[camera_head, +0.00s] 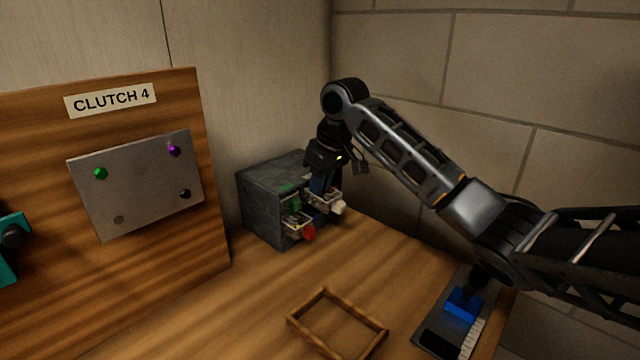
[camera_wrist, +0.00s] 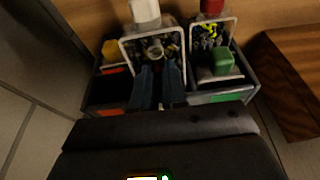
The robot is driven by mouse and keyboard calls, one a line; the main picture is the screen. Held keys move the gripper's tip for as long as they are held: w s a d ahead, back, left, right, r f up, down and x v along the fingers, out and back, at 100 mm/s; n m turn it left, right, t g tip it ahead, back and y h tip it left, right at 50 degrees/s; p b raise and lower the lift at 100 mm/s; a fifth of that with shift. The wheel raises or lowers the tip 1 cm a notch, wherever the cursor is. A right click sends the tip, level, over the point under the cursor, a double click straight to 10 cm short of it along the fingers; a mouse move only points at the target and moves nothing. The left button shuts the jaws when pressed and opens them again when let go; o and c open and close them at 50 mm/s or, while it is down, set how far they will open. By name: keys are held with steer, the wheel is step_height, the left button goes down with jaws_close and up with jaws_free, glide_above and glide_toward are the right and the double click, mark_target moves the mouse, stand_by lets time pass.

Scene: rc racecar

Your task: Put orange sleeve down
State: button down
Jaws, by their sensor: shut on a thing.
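My gripper (camera_wrist: 158,72) reaches down at the right side of a grey box (camera_head: 262,200), and its blue fingers also show in the head view (camera_head: 322,185). The fingers are shut on a small part at their tips, inside a white bracket (camera_wrist: 126,50). A pale grey ring (camera_wrist: 155,49) shows at the tips, but the fingers hide most of the held part. I cannot make out an orange sleeve clearly. Small orange-red patches (camera_wrist: 114,69) show in the box's left compartment in the wrist view. The bracket has a white knob (camera_wrist: 145,12), also in the head view (camera_head: 338,207).
Beside it is a second bracket with a red knob (camera_wrist: 212,6) and a green block (camera_wrist: 222,62). A yellow piece (camera_wrist: 110,50) is at the left. A wooden frame (camera_head: 337,324) lies on the table, and a panel marked CLUTCH 4 (camera_head: 110,98) stands left. A blue part (camera_head: 463,303) is at right.

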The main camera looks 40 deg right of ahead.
steer(key=c, duration=1.4)
jaws_free()
steer(key=shift+c, duration=0.2)
steer(key=v, duration=1.2)
